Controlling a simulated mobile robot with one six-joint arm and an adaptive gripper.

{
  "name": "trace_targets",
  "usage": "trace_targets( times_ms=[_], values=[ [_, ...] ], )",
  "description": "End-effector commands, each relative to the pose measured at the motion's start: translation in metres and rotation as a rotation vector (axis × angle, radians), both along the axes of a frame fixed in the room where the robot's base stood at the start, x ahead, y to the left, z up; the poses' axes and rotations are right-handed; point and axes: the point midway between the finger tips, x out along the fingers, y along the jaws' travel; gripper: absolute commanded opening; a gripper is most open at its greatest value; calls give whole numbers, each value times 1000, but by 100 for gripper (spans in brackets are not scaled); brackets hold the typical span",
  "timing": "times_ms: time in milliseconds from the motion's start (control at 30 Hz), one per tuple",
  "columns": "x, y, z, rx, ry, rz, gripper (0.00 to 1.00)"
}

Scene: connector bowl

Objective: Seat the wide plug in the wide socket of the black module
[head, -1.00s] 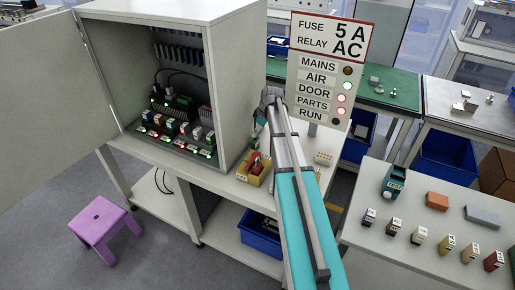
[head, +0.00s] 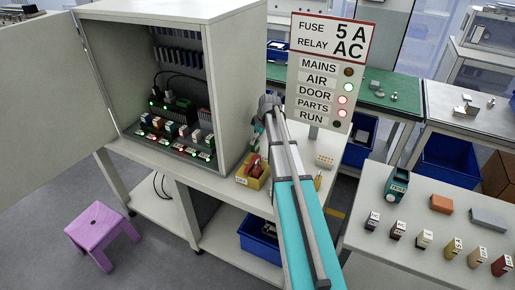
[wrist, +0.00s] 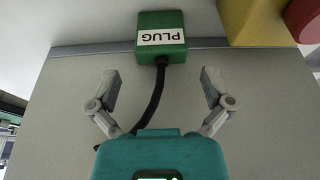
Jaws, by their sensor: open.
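In the wrist view, a green block labelled PLUG (wrist: 161,36), its label upside down, lies ahead of my gripper (wrist: 160,88). A black cable (wrist: 157,92) runs from it back between my fingers. My gripper is open, with one finger on each side of the cable and nothing held. The block is beyond the fingertips and apart from them. In the head view, a dark module (head: 178,108) with black cables and green lights sits inside the open cabinet. Its sockets are too small to tell apart. My arm and gripper (head: 263,112) are just right of the cabinet, where the fingers are unclear.
A yellow box (head: 243,179) with a red part stands on the bench beside the cabinet. The cabinet's right wall (head: 237,90) lies between my arm and the module. A sign panel (head: 326,70) stands behind my arm. Several small blocks stand on the right table (head: 390,248).

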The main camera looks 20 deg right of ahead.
Motion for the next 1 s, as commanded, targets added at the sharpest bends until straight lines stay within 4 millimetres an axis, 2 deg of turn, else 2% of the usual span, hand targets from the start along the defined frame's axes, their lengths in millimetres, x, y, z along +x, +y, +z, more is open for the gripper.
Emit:
trace_targets(
  times_ms=[600, 1000],
  values=[
    [9, 8, -44, 0, 0, 1, 100],
    [10, 9, -48, 0, 0, 0, 100]
  ],
)
